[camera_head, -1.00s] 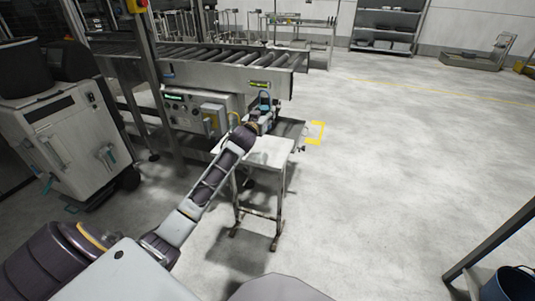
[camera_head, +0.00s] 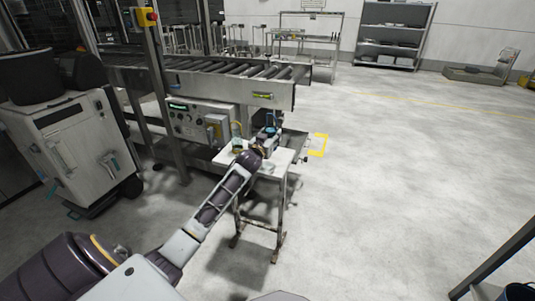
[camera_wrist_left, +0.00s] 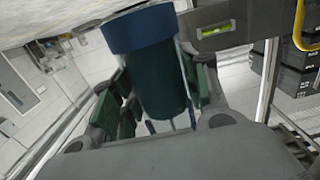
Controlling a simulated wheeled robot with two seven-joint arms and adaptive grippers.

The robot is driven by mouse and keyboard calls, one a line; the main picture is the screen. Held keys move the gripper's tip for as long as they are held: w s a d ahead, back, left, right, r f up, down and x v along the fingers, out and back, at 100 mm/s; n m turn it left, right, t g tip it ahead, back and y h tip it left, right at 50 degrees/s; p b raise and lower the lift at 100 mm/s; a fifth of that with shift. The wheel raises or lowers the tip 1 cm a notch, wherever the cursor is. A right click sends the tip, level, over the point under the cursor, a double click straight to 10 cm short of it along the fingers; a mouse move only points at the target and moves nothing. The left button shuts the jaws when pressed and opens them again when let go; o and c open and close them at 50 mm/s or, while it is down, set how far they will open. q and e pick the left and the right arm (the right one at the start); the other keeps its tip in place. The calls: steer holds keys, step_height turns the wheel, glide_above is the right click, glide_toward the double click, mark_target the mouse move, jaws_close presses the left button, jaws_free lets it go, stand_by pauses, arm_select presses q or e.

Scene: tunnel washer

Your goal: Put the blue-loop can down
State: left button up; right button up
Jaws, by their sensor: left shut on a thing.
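My left gripper (camera_head: 270,138) is over the small white table (camera_head: 284,157). In the left wrist view its fingers (camera_wrist_left: 160,92) stand on both sides of a dark green can (camera_wrist_left: 162,85) and are shut on it. The can has a broad blue band (camera_wrist_left: 138,28) at the end towards the top of the picture. That end is close to a pale surface (camera_wrist_left: 60,18); I cannot tell whether they touch. In the head view the can is too small and covered to make out well. My right gripper is not in view.
A small greenish object (camera_head: 237,143) stands at the table's back left. The roller conveyor (camera_head: 220,68) and its control box (camera_head: 198,122) are just behind the table. A grey cabinet (camera_head: 75,145) stands at the left. The floor (camera_head: 400,170) to the right is open.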

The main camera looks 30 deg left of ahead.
arm_select(q)
step_height(320, 180, down, 3)
steer(key=shift+f+b, duration=0.15)
steer(key=shift+b, duration=0.3)
steer(key=shift+f, duration=0.75)
step_height(320, 180, down, 2)
steer(key=shift+f+b, duration=0.2)
steer(key=shift+b, duration=0.5)
steer(key=shift+f, duration=0.1)
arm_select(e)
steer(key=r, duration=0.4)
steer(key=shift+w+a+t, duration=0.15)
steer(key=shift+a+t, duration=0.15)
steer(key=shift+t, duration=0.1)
arm_select(q)
steer(key=shift+f, duration=0.15)
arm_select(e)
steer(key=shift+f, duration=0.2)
arm_select(q)
steer(key=o, duration=1.2)
steer(key=shift+c, duration=0.2)
